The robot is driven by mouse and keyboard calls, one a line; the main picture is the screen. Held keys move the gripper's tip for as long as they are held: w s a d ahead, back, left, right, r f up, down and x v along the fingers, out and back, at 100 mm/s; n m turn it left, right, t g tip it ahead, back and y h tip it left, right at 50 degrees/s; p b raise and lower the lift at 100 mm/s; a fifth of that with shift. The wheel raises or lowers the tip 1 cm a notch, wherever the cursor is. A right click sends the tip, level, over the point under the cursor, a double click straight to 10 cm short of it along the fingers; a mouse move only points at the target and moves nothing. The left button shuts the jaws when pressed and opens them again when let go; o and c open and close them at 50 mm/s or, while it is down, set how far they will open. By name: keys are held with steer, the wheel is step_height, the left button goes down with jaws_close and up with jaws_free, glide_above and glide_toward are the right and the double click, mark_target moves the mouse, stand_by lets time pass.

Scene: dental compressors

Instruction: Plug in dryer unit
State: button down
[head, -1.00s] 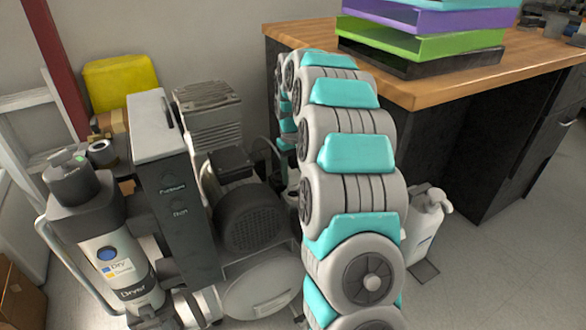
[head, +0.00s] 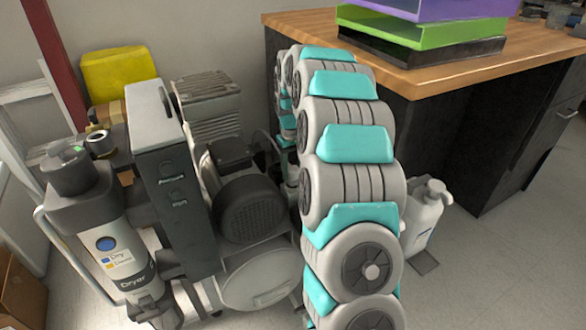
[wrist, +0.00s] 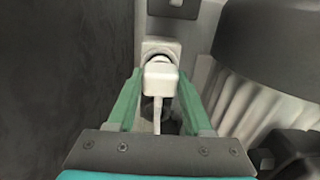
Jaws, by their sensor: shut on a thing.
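My gripper (wrist: 158,98) shows in the wrist view with its green fingers on both sides of a white plug (wrist: 160,78), and it is shut on the plug. A pale cord hangs from the plug toward my gripper. A light grey socket (wrist: 160,48) is straight ahead of the plug. The plug overlaps the socket's lower part in the picture; I cannot tell whether it is inserted. In the head view the dryer unit (head: 115,250), a grey and dark cylinder with a "Dryer" label, stands at the left. My gripper is hidden behind my arm there.
A dark grey cabinet (head: 170,190) and a compressor motor (head: 248,208) stand between the dryer and my arm. A wooden-topped desk (head: 420,75) with stacked trays is at right. A white bottle (head: 422,220) stands near it. Open floor lies at lower right.

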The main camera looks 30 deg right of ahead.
steer(key=shift+f, duration=0.55)
steer(key=shift+c, duration=1.1)
jaws_free()
steer(key=shift+r, duration=3.85)
